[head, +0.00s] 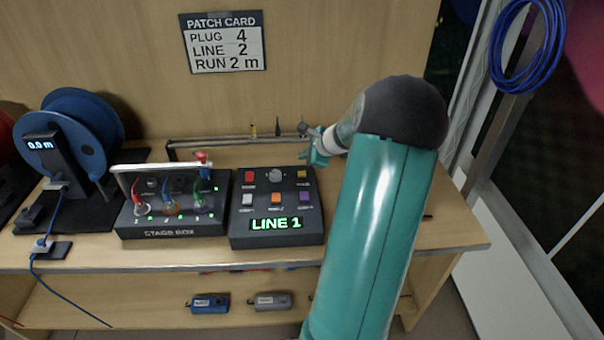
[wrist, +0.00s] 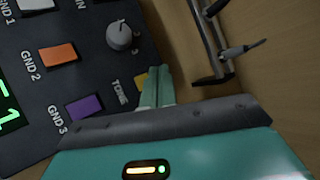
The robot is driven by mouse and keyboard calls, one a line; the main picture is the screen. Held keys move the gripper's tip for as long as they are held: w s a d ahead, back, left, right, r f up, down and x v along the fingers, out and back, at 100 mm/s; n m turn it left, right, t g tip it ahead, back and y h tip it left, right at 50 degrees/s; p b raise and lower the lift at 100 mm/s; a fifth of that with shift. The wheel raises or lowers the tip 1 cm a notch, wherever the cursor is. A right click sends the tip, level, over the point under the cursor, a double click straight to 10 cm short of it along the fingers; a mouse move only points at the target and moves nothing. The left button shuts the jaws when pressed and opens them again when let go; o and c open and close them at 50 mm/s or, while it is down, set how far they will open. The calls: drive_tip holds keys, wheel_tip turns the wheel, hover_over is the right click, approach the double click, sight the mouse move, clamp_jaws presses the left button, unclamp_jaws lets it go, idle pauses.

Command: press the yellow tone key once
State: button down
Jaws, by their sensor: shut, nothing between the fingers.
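The yellow tone key (head: 302,174) is at the back right corner of the dark key box (head: 240,239). In the wrist view a sliver of the yellow key (wrist: 140,82) shows beside the TONE label, and my fingers hide the rest. My gripper (head: 314,160) is shut and empty, at the back right of the box close to the key. In the wrist view its teal fingertips (wrist: 159,72) overlap the key. I cannot tell whether they touch it. The box display (head: 276,225) reads LINE 1 in green.
Red (head: 249,176), white (head: 247,200), orange (head: 276,197) and purple (head: 305,197) keys and a grey knob (head: 275,175) share the box. The stage box (head: 170,232) with plugged cables stands left. A rail (head: 225,141) holding small tools runs behind.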

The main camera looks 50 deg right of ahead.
sight(305, 175)
drive_tip(key=shift+f, duration=1.95)
idle(0.5)
drive_tip(key=shift+f, duration=0.45)
drive_tip(key=shift+f, duration=0.4)
idle(0.7)
drive_tip(key=shift+r, duration=0.85)
drive_tip(key=shift+r, duration=0.1)
drive_tip(key=shift+r, duration=2.4)
